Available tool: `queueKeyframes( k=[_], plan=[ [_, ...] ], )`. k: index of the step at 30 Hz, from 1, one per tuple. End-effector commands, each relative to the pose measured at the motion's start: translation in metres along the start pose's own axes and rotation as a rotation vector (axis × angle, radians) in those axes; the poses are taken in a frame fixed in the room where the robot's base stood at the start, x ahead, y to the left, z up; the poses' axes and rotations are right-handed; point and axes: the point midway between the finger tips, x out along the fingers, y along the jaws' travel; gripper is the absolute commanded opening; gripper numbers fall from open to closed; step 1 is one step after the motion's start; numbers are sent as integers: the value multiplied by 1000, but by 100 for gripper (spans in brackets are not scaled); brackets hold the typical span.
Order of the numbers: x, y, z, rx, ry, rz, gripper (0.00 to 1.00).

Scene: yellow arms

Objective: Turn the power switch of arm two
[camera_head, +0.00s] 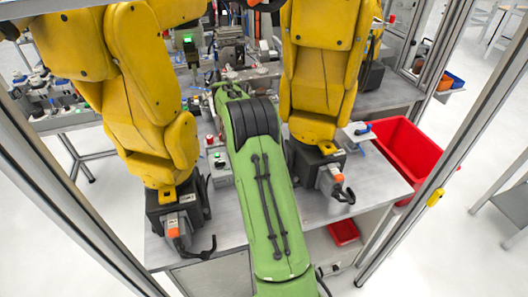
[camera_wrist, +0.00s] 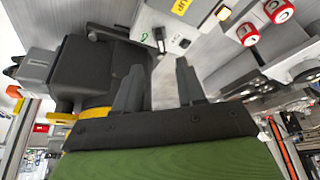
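My gripper (camera_wrist: 160,66) shows in the wrist view with its two dark fingers apart and nothing between them. Just beyond the fingertips is a light grey panel (camera_wrist: 150,17) with a green "2" mark, a small black lever-like part (camera_wrist: 160,40), a dark knob (camera_wrist: 185,43) and a yellow label (camera_wrist: 181,6). I cannot tell which part is the power switch. A black arm base (camera_wrist: 100,65) stands close to the left finger. In the head view, two yellow arms (camera_head: 135,60) (camera_head: 322,60) stand either side of my green arm. My fingers are hidden there.
Red buttons marked 0 and 1 (camera_wrist: 247,34) (camera_wrist: 279,11) sit to the right in the wrist view. A small grey control box (camera_head: 221,171) is left of my arm on the table (camera_head: 240,232). A red bin (camera_head: 405,150) and metal frame posts stand at the right.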

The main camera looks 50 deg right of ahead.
Motion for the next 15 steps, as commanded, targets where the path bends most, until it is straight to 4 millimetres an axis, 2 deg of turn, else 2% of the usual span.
queueKeyframes(
  k=[1, 3, 9, 15],
  plan=[
    [15, 1, 0, 1, -2, 4, 39],
    [32, 1, 1, 0, -2, 3, 39],
    [78, 1, 1, -1, -2, 2, 39],
    [99, 0, 0, -2, 0, -1, 39]
  ],
)
